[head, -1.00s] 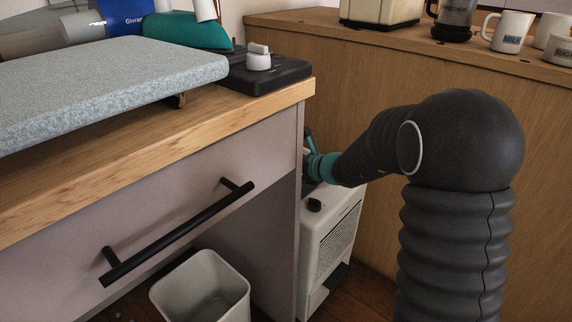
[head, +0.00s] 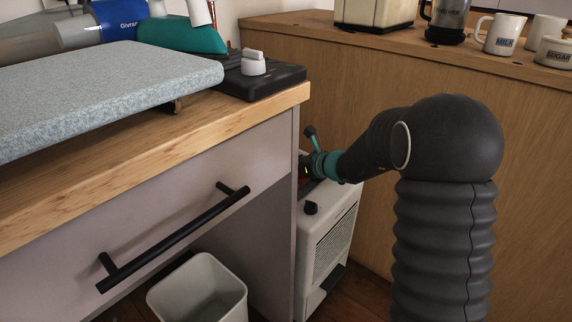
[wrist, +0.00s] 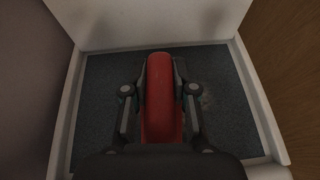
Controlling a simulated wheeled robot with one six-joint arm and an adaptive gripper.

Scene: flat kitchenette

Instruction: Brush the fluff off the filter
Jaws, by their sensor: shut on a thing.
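My gripper (wrist: 160,92) is shut on a long red-handled thing (wrist: 162,120), apparently the brush. It lies along the middle of the wrist view, and its bristles are hidden. Beyond it is a dark grey speckled panel (wrist: 102,75), apparently the filter, set inside a pale frame (wrist: 262,100). A faint pale smudge (wrist: 207,100), perhaps fluff, shows on the panel just right of the gripper. I cannot tell whether the brush touches the panel. In the head view, my gripper (head: 306,168) is above the white vented appliance (head: 330,235), partly hidden by the counter's end.
The wooden counter (head: 260,113) with a drawer handle (head: 175,240) stands close left of my gripper. A pale bin (head: 200,285) is below it. A wooden cabinet (head: 400,75) with mugs (head: 503,35) stands behind. A grey slab (head: 100,90) lies on the counter.

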